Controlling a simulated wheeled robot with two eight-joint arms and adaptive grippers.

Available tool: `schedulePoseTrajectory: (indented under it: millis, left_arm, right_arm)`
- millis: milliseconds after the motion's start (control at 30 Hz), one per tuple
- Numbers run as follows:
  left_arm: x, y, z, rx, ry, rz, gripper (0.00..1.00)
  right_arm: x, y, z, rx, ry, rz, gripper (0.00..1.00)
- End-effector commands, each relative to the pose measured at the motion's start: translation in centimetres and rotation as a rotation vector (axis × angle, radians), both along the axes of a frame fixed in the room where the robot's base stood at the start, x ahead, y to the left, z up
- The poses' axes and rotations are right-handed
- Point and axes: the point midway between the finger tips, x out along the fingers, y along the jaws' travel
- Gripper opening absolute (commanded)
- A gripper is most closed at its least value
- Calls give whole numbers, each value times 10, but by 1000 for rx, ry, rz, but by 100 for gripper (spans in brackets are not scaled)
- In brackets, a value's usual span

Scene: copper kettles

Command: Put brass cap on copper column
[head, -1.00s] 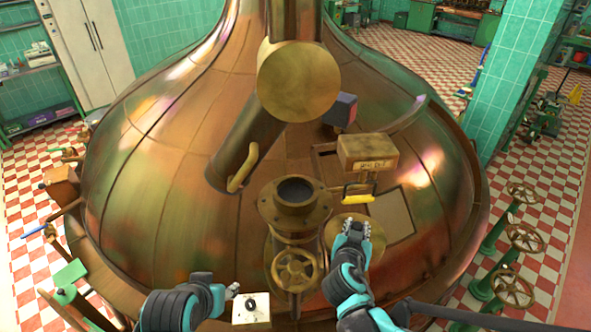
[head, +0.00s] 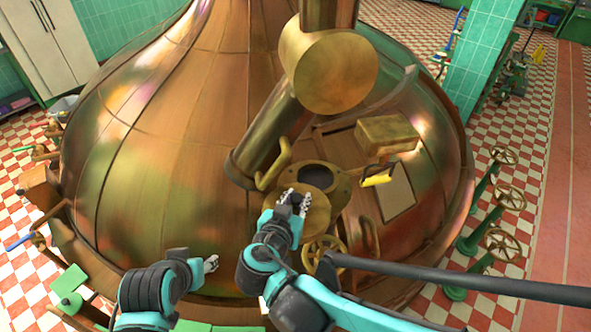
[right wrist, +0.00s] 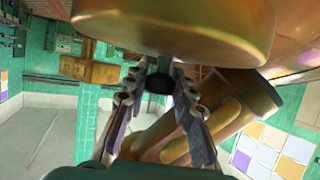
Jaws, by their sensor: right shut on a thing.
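The brass cap (head: 312,222) is a round flat disc, held by my right gripper (head: 293,200) in front of the copper column (head: 343,190). The column has a wide flange and a dark open mouth, and the cap overlaps its front left in the head view. In the right wrist view the fingers (right wrist: 158,85) are closed around a dark knob under a large brass disc, which looks like the cap (right wrist: 170,28). The gap between cap and column cannot be judged. My left gripper (head: 210,260) is low at the left, apart from both; its finger state is unclear.
A thick slanted brass pipe (head: 265,135) with a curved handle stands close behind the cap. A brass box (head: 387,133) and a yellow handle (head: 378,176) are right of the column. A handwheel (head: 322,252) is below it. The large copper kettle (head: 140,190) surrounds everything.

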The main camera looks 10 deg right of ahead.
Motion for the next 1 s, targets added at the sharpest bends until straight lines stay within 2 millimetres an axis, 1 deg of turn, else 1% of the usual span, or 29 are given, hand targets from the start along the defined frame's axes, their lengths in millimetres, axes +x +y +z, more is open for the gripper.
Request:
schedulePoseTrajectory:
  millis: [67,167,400,500,600,700,867,933,1000]
  left_arm:
    - [0,0,2,0,0,0,46]
    - [0,0,4,0,0,0,46]
    - [0,0,12,0,0,0,46]
    - [0,0,15,0,0,0,46]
    - [0,0,18,0,0,0,46]
    - [0,0,20,0,0,0,46]
    - [0,0,22,0,0,0,46]
    - [0,0,23,0,0,0,46]
    - [0,0,24,0,0,0,46]
  right_arm:
    - [9,-5,1,-1,-2,-5,0]
    - [30,-15,2,-1,-2,-9,0]
    - [90,-40,2,-1,-1,-6,0]
    - [114,-50,2,-2,-1,-5,0]
    - [134,-58,2,-1,-1,-4,0]
    - [147,-63,2,-1,-2,-2,0]
    - [157,-66,1,-2,0,-1,0]
    - [165,-70,1,-1,-1,-3,0]
    - [165,-69,-11,0,-1,0,0]
